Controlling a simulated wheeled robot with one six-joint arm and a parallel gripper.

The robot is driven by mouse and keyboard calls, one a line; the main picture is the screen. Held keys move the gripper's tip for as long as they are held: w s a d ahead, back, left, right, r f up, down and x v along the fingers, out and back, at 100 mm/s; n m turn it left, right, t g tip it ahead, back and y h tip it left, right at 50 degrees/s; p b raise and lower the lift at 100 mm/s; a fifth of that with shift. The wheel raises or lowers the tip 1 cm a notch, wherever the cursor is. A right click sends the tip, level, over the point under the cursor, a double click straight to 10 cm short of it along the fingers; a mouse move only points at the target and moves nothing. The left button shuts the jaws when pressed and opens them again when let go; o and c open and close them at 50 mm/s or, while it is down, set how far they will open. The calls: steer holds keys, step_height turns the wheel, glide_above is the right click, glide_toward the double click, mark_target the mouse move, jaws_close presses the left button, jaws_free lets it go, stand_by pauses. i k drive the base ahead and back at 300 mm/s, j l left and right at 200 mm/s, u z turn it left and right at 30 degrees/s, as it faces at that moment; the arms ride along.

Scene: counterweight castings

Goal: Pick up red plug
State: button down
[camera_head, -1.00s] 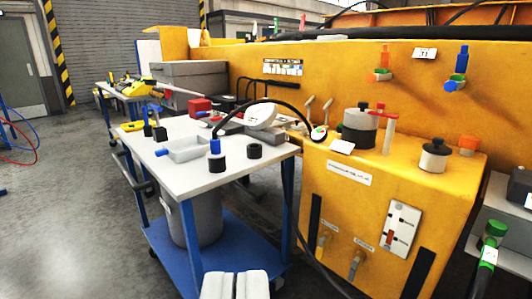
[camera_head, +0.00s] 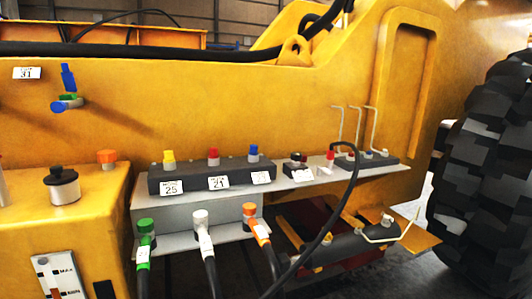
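A small red plug (camera_head: 213,155) stands on the dark block (camera_head: 235,174) fixed to the yellow machine. It is between a yellow plug (camera_head: 168,158) and a blue plug (camera_head: 253,152), above a white tag that reads 21. Another small red piece (camera_head: 330,157) stands farther right on the grey shelf (camera_head: 312,184), beside a black cable end. I cannot tell which red piece the task means. My gripper is not in this view.
Below the block, green (camera_head: 146,228), white (camera_head: 202,222) and orange (camera_head: 255,227) connectors with hanging cables stick out. A black cable (camera_head: 325,235) arches over the shelf's front. Thin bent rods (camera_head: 356,128) rise at the right. A large black tyre (camera_head: 492,175) stands far right.

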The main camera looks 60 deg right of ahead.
mark_target(213, 151)
steer(key=l+z, duration=0.15)
steer(key=z, duration=1.05)
steer(key=i+j, duration=0.05)
